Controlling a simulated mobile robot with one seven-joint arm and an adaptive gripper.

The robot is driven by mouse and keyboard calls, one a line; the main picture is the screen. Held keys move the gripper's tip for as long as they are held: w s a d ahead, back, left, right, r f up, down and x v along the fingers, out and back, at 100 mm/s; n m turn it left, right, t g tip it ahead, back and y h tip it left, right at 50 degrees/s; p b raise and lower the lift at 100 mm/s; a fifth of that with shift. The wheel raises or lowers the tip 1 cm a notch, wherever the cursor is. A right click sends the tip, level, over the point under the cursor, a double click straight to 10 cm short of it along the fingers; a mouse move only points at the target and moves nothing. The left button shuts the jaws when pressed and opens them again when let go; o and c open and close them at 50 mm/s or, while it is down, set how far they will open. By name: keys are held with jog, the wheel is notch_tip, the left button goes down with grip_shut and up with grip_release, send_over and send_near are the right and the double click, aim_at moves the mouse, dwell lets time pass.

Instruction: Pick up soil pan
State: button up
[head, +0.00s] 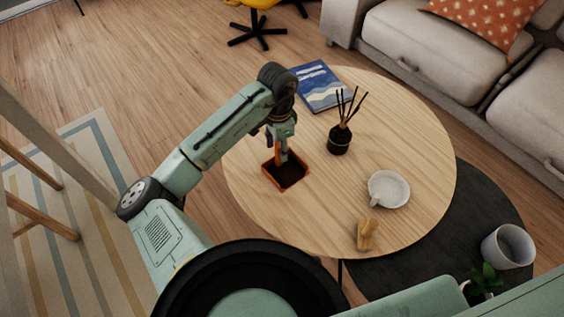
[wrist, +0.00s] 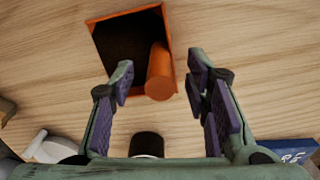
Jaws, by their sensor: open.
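The soil pan (head: 270,177) is a small orange square pan with dark soil inside, lying on the round wooden table (head: 420,150). In the wrist view the pan (wrist: 171,40) is at the top, with its round orange handle (wrist: 160,75) pointing toward me. My gripper (head: 281,154) is above the pan, pointing down. In the wrist view my gripper (wrist: 161,75) is open, with one finger on each side of the handle and visible gaps on both sides. In the head view the gripper partly hides the handle.
A black reed diffuser (head: 340,139) stands right of the pan, with a blue book (head: 321,87) behind. A white dish (head: 388,190) and a small wooden figure (head: 366,235) are farther right and nearer. A sofa (head: 430,55) stands beyond the table.

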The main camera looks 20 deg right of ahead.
jog(key=shift+f, duration=0.65)
jog(key=shift+c, duration=0.5)
grip_shut()
